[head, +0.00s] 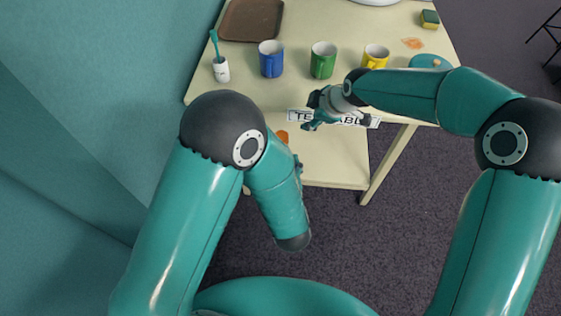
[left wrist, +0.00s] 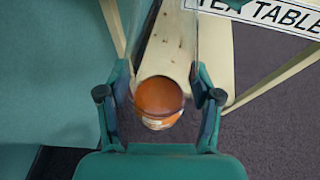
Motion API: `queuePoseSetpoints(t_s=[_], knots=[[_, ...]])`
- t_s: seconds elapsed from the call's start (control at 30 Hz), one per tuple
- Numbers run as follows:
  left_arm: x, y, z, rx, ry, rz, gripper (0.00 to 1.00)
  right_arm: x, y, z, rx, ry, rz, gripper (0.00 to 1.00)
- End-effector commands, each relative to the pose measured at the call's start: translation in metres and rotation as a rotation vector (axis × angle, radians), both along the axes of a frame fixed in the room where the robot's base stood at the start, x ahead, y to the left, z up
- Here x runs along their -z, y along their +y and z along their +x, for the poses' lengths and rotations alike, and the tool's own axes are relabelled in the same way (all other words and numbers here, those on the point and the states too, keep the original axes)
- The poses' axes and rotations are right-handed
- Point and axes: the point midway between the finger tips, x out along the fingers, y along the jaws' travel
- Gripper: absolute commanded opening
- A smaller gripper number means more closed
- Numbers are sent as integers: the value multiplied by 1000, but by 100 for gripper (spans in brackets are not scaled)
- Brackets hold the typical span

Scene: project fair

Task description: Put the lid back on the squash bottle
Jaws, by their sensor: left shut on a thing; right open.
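In the left wrist view, my left gripper (left wrist: 160,85) is shut on an orange round thing with a pale label low on its side, which looks like the squash bottle (left wrist: 158,98). A bit of orange also shows beside my left arm in the head view (head: 282,135), where the rest is hidden by that arm. My right gripper (head: 312,112) is open at the table's front edge, by the TEA TABLE sign (head: 360,121). I see nothing between its fingers. I cannot make out the lid for certain.
On the cream table (head: 295,88) stand a blue mug (head: 271,60), a green mug (head: 323,61), a yellow mug (head: 375,56) and a white cup with a teal brush (head: 221,70).

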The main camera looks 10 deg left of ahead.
Motion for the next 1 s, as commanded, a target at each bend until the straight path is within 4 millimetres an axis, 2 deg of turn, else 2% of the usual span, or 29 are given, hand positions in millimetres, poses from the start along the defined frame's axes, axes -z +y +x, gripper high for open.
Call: queuePoseSetpoints(t_s=[0.03, 0.2, 0.3, 0.33, 0.43, 0.6, 0.7, 0.83, 1.0], knots=[[0, 0, 0, 0, -1, 0, 0, -26, 9, 9, -66, -58, -27, 52], [0, 0, 0, 0, -1, 0, 0, -107, 35, 20, -312, -216, -152, 52], [0, 0, 0, 0, -1, 0, 0, -152, 53, 10, -485, -266, -252, 52], [0, 0, 0, 0, -1, 0, 0, -159, 58, 3, -535, -258, -281, 52], [0, 0, 0, 0, -1, 0, 0, -165, 67, -24, -662, -178, -362, 52], [0, 0, 0, 0, -1, 0, 0, -154, 70, -70, -787, 24, -457, 52], [0, 0, 0, 0, -1, 0, 0, -149, 68, -90, -826, 122, -496, 52], [0, 0, 0, 0, -1, 0, 0, -146, 66, -106, -851, 201, -528, 52], [0, 0, 0, 0, -1, 0, 0, -145, 64, -112, -858, 230, -539, 52]])
